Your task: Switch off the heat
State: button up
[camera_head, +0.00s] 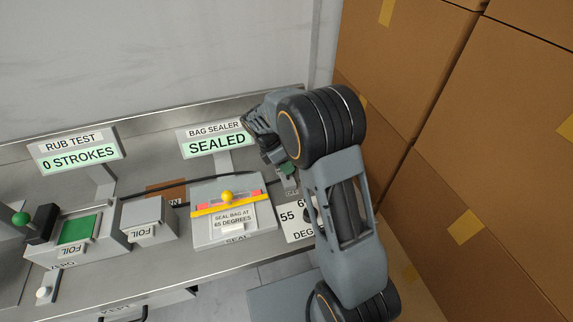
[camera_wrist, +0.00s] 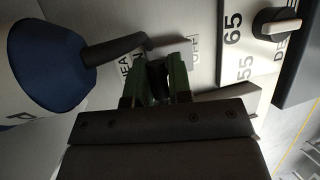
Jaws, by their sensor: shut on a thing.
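The heat switch (camera_wrist: 156,70) is a small dark lever, seen only partly in the wrist view. A HEAT label (camera_wrist: 128,68) lies on its left and an OFF label (camera_wrist: 194,50) on its right. My gripper (camera_wrist: 163,76) has green fingertips on both sides of the lever and is shut on it. I cannot tell clearly which way the lever is tilted. In the head view my gripper (camera_head: 288,168) is down at the bench right of the bag sealer, and my arm hides most of that spot.
The bag sealer (camera_head: 205,235) with its yellow bar and a SEALED display (camera_head: 215,145) stands left of my gripper. A degree dial (camera_wrist: 275,22) is to the right in the wrist view. A blue rounded thing (camera_wrist: 45,65) with a black rod is close on the left. Cardboard boxes (camera_head: 400,60) stand at right.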

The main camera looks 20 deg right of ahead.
grip_shut()
jog(key=t+b, duration=0.1)
jog(key=s+t+b, duration=0.1)
jog(key=b, duration=0.1)
jog(key=shift+s+m+t, duration=0.1)
jog(key=shift+m+t, duration=0.2)
jog(key=shift+t, duration=0.1)
jog(key=s+t+b, duration=0.1)
jog(key=t+b, duration=0.1)
jog(key=b, duration=0.2)
jog(key=shift+s+m+t, duration=0.15)
jog(key=shift+m+t, duration=0.15)
jog(key=t+b, duration=0.1)
jog(key=b, duration=0.1)
jog(key=s+t+b, duration=0.1)
jog(key=b, duration=0.1)
jog(key=t+b, duration=0.1)
jog(key=b, duration=0.2)
jog(key=shift+s+f+m, duration=0.1)
jog(key=shift+s+m, duration=0.2)
jog(key=shift+s+t+b, duration=0.2)
jog(key=shift+t+b, duration=0.4)
jog(key=shift+b, duration=0.3)
jog(key=shift+s+b, duration=0.1)
jog(key=shift+b, duration=0.45)
jog(key=shift+r+t, duration=0.25)
jog(key=shift+t, duration=0.05)
